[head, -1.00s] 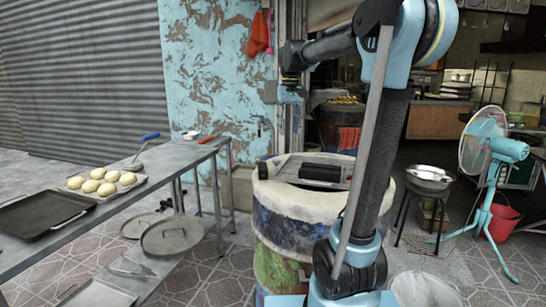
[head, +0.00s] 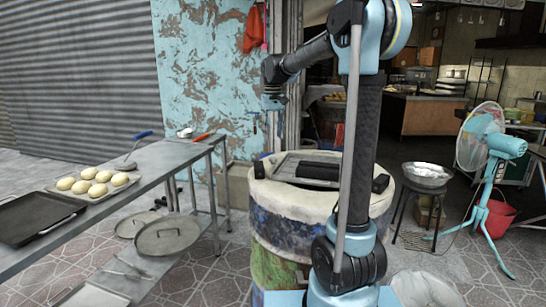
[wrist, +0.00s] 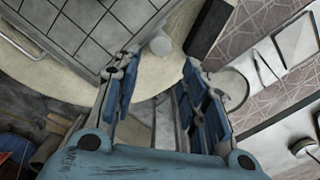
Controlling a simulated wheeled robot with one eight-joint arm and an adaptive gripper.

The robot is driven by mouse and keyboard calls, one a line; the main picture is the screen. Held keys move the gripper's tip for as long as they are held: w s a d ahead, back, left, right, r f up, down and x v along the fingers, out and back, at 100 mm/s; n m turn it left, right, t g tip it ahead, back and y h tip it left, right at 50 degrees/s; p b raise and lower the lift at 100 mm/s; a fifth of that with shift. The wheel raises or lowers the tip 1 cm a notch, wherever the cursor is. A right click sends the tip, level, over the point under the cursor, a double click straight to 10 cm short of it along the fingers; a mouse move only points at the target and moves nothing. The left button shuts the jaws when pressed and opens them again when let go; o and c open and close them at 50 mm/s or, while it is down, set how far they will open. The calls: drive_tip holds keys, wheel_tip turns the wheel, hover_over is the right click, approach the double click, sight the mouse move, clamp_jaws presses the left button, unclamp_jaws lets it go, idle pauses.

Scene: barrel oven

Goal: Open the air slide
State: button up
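The barrel oven (head: 290,234) stands in front of me, with a cream top and a painted, worn side. A flat plate (head: 285,168) with a black bar (head: 318,171) lies on its top. In the wrist view the cream rim (wrist: 75,75), a gridded plate (wrist: 85,30), a pale round knob (wrist: 160,43) and a black block (wrist: 208,28) show. A small pale part (head: 303,276) is low on the barrel's side; I cannot tell whether it is the air slide. My gripper (wrist: 155,92) is open and empty, above the oven's edge. It also shows in the head view (head: 272,100).
A steel table (head: 175,160) with a tray of buns (head: 62,196) and a dark tray (head: 30,220) is on the left. A stool with a metal bowl (head: 427,175), a fan (head: 495,160) and a red bucket (head: 497,220) are on the right.

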sight(273, 157)
wheel_tip(273, 157, down, 10)
drive_tip(key=shift+r, duration=0.2)
idle(0.3)
